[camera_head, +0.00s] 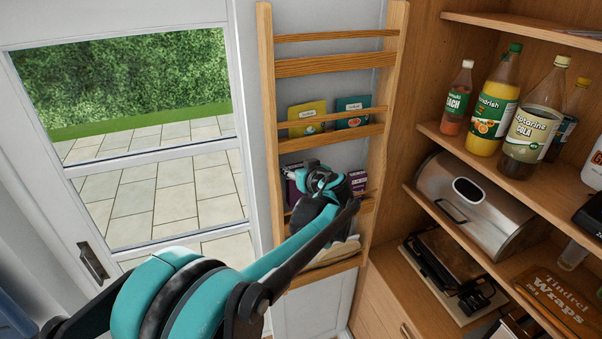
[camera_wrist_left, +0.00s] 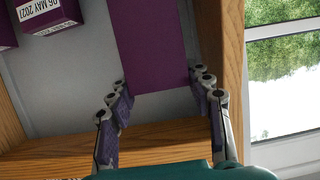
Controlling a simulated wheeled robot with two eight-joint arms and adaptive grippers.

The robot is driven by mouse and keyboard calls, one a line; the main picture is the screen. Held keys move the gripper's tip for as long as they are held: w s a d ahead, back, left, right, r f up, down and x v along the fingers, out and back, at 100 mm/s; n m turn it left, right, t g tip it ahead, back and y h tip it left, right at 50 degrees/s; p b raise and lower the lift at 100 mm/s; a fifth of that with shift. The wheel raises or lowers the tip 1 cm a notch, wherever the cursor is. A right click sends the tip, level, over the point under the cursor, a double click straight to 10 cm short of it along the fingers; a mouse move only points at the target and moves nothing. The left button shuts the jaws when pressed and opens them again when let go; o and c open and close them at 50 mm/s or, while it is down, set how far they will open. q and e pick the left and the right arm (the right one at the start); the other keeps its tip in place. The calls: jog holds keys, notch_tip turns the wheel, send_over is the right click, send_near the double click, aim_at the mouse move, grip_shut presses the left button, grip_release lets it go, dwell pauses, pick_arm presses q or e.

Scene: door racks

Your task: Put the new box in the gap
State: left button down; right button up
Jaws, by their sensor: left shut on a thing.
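My left gripper (camera_head: 320,182) reaches into the third level of the wooden door rack (camera_head: 264,110). In the left wrist view its fingers (camera_wrist_left: 164,102) are on both sides of a plain purple box (camera_wrist_left: 150,45), shut on it. This box sits near the rack's side post by the glass door. Its purple edge shows left of the gripper in the head view (camera_head: 292,172). Other purple boxes (camera_head: 358,182) are toward the rack's other side; one shows a date label (camera_wrist_left: 52,12) in the left wrist view. Bare grey backing shows between them and the held box. My right gripper is not in view.
The level above holds a yellow packet (camera_head: 307,115) and a teal packet (camera_head: 352,108). A wooden rail (camera_wrist_left: 60,150) crosses the rack's front. Shelves with bottles (camera_head: 495,105) and a metal bread bin (camera_head: 480,205) stand at right. A glass door (camera_head: 150,160) is at left.

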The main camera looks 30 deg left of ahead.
aim_at(299, 194)
pick_arm(q)
notch_tip(299, 194, down, 8)
jog(key=b, duration=0.5)
jog(key=shift+d+b, duration=0.15)
jog(key=shift+b, duration=0.25)
jog(key=shift+f+b, duration=0.5)
jog(key=shift+f, duration=0.2)
jog(key=c, duration=0.7)
grip_release()
jog(key=shift+r, duration=0.1)
jog(key=shift+o, duration=0.6)
jog(key=v, duration=1.2)
jog(key=s+d+f+m+h+b, duration=0.3)
jog(key=s+f+b, duration=0.4)
jog(key=f, duration=0.8)
jog(key=s+d+f+m+g+h+b, duration=0.1)
jog(key=s+d+f+m+h+b, duration=0.2)
jog(key=s+f+b, duration=0.4)
jog(key=s+d+f+m+h+b, duration=0.4)
jog(key=f+b, duration=1)
jog(key=f, duration=0.8)
jog(key=s+d, duration=0.2)
jog(key=s, duration=0.1)
jog(key=shift+s+d+f+g+h, duration=0.3)
jog(key=shift+s+f+h, duration=0.05)
jog(key=shift+h, duration=0.05)
